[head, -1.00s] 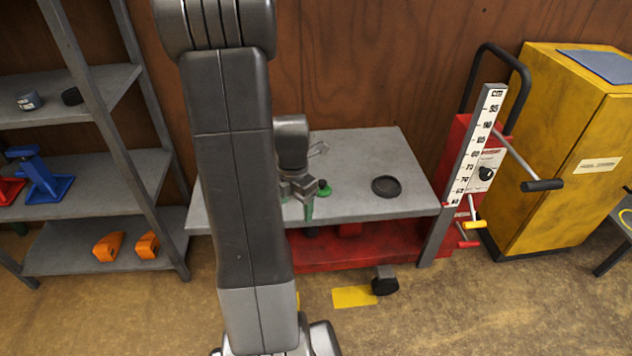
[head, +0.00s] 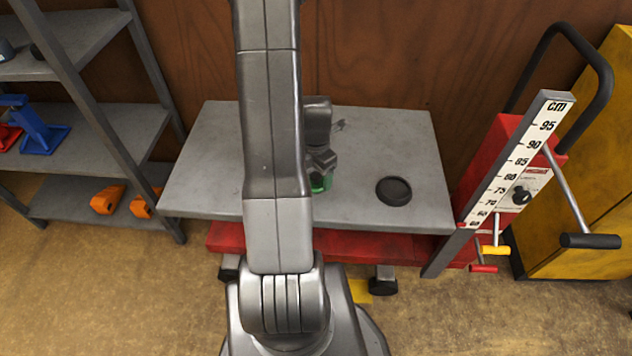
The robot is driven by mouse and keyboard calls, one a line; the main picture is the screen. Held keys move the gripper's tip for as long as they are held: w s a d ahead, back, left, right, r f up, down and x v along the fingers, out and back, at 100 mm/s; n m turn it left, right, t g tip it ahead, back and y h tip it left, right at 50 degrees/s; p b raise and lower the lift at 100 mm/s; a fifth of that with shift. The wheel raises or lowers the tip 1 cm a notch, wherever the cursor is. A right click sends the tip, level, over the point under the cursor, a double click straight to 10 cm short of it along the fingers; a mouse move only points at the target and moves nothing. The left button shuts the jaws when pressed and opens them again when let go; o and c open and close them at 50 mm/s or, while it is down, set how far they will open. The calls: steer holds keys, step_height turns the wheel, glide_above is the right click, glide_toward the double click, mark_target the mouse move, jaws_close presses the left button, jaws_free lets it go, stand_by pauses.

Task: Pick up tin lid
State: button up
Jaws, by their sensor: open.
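A dark round, shallow, lid-like disc (head: 394,191) lies flat on the right part of the grey lift table. It may be the tin lid, but I cannot be sure. My gripper (head: 319,184) is over the middle of the table, to the left of the disc and apart from it. It points down and is open. Something green shows at the fingertips, small and partly hidden, and I cannot tell finger from object there. My arm covers the table left of the gripper.
The grey table top (head: 350,210) is clear around the disc. A red post with a cm scale (head: 515,160) and handles stands at the right. A shelf (head: 110,140) stands at the left.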

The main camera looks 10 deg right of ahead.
steer(key=shift+f, duration=0.6)
steer(key=c, duration=1)
steer(key=shift+c, duration=0.2)
steer(key=shift+r, duration=0.1)
